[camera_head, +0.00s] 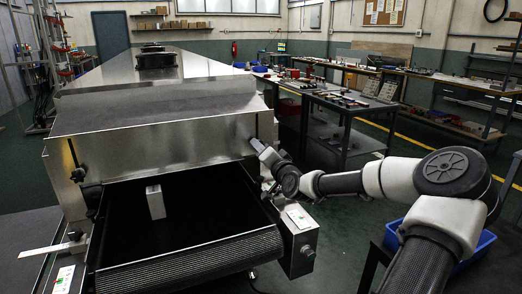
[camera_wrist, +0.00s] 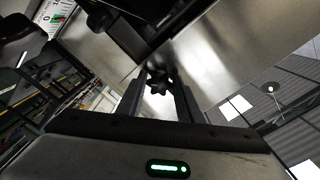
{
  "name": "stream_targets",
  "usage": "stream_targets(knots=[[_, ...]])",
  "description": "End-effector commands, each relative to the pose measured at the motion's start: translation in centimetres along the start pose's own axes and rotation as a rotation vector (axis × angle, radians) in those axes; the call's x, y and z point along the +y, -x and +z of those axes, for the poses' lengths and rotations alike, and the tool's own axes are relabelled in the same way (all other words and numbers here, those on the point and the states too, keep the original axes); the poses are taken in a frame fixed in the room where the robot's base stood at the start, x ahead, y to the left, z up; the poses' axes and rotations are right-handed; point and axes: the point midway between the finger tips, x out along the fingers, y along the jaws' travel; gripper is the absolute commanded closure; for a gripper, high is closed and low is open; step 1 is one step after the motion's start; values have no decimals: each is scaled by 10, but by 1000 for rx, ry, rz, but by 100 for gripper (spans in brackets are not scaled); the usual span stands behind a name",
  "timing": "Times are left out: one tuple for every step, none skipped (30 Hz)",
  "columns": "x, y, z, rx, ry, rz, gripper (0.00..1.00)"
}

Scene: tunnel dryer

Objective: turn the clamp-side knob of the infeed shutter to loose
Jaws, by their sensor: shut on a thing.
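The tunnel dryer's steel infeed hood (camera_head: 150,130) stands above a black belt (camera_head: 200,205). My gripper (camera_head: 258,146) is at the hood's right side wall. In the wrist view a dark lobed knob (camera_wrist: 158,83) sits between the fingertips of my gripper (camera_wrist: 158,90), which is shut on it. The head view hides this knob behind the gripper. Another black knob (camera_head: 78,174) is on the hood's left side. No pointer or mark on the held knob is readable, so its setting cannot be told.
A pale upright block (camera_head: 155,201) stands on the belt. A scale plate with green and red marks (camera_wrist: 57,14) shows at the wrist view's upper left. A control box (camera_head: 299,240) is at the belt's right edge. Benches with tools (camera_head: 345,100) stand behind my arm.

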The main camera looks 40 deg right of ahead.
Motion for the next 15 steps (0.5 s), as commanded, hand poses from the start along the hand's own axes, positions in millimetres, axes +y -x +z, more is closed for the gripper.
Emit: stream_targets(knots=[[0,0,0,0,-1,1,90],[0,0,0,0,-1,1,90],[0,0,0,0,-1,0,66],[0,0,0,0,-1,1,61],[0,0,0,0,-1,1,56],[0,0,0,0,-1,0,50],[0,0,0,0,-1,0,50],[0,0,0,0,-1,0,50],[0,0,0,0,-1,0,50],[0,0,0,0,-1,0,50],[0,0,0,0,-1,0,50],[0,0,0,0,-1,0,50],[0,0,0,0,-1,0,50],[0,0,0,0,-1,0,50],[0,1,0,0,-1,1,50]])
